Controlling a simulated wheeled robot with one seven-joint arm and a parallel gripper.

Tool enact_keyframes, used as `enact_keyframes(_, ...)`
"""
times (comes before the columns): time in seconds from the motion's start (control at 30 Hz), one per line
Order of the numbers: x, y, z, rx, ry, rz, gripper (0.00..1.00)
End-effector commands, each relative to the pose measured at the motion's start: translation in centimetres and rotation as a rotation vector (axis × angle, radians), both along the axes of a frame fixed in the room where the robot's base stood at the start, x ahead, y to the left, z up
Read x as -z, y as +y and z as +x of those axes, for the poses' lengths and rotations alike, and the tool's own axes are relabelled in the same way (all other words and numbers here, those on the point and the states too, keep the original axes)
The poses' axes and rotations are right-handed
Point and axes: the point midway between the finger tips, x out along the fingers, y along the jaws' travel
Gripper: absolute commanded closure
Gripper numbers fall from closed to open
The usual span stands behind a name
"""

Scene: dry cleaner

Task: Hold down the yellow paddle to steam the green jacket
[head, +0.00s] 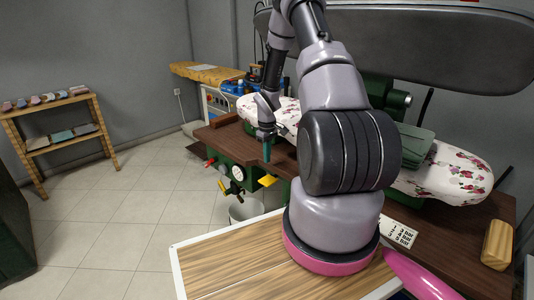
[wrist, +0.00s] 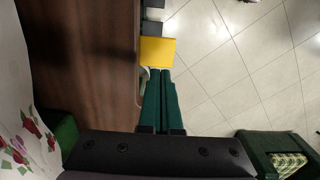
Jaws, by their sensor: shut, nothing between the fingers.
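The yellow paddle (head: 267,181) sticks out from the front edge of the dark wooden table. It also shows in the wrist view (wrist: 157,51), just beyond my fingertips. My gripper (head: 267,160) is shut and empty, its green fingers pointing down above the paddle. In the head view a small gap shows between fingertips and paddle; in the wrist view the fingertips (wrist: 160,73) overlap its near edge, and contact cannot be told. The green jacket (head: 416,143) lies folded on the floral pressing board (head: 455,178), partly hidden behind my arm.
A pressure gauge (head: 238,173) and valves sit left of the paddle, with a bucket (head: 246,208) below. A long grey press head (head: 440,45) hangs above the board. A wooden brush (head: 497,244) lies at the table's right. The tiled floor (head: 150,200) at left is clear.

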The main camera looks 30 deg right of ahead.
Motion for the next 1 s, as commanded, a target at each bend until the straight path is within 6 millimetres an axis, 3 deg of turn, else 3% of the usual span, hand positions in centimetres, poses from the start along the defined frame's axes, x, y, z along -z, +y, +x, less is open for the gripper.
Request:
enact_keyframes(0.2, 4.9, 0.1, -0.1, -0.001, 0.003, 0.001, 1.00)
enact_keyframes(0.4, 7.9, 0.0, -0.1, 0.000, 0.002, 0.000, 1.00)
enact_keyframes(0.6, 9.1, 0.0, 0.0, -0.001, -0.001, 0.000, 1.00)
enact_keyframes(1.0, 9.4, 0.2, -0.1, -0.001, 0.000, 0.000, 1.00)
